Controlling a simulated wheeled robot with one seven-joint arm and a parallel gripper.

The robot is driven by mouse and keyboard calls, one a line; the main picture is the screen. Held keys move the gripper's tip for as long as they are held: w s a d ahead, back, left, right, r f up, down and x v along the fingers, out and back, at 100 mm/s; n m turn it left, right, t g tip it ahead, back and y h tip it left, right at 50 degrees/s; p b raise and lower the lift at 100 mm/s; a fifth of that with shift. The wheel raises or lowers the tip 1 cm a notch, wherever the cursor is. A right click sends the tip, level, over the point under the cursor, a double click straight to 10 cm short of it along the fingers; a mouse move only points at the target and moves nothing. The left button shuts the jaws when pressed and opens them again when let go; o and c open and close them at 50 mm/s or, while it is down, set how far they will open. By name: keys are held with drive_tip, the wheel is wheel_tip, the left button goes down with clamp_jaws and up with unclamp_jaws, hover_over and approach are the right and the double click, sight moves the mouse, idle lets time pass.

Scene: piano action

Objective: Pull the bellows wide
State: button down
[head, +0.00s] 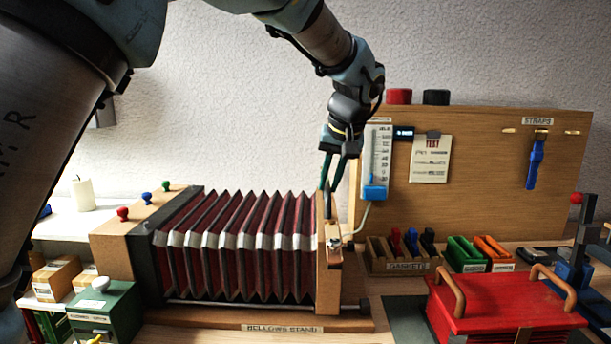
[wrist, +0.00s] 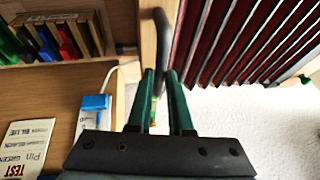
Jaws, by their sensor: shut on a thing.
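The bellows (head: 238,262) has dark red pleats with pale corner pieces and stands spread out on the bellows stand (head: 282,328). Its right end is a wooden end board (head: 328,285); its left end is a wooden block (head: 112,255) with coloured knobs. My gripper (head: 331,187) reaches down from above to the top of the right end board. In the wrist view, my gripper (wrist: 160,75) is shut on a dark handle (wrist: 158,28) beside the end board (wrist: 148,55). The pleats (wrist: 230,40) show to the right there. The fingers hide part of the handle.
Right of the end board stand a blue-based gauge (head: 376,165), a gasket tray (head: 402,262) and a red box with handles (head: 505,310). A wooden backboard (head: 480,190) rises behind them. A green box (head: 105,308) is at the front left.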

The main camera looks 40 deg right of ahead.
drive_tip(key=shift+s+d, duration=0.3)
drive_tip(key=c, duration=0.8)
unclamp_jaws()
drive_tip(key=shift+w+a, duration=0.1)
drive_tip(key=shift+c, duration=0.2)
drive_tip(key=b+v, duration=0.1)
drive_tip(key=v, duration=0.9)
drive_tip(key=shift+r, duration=0.4)
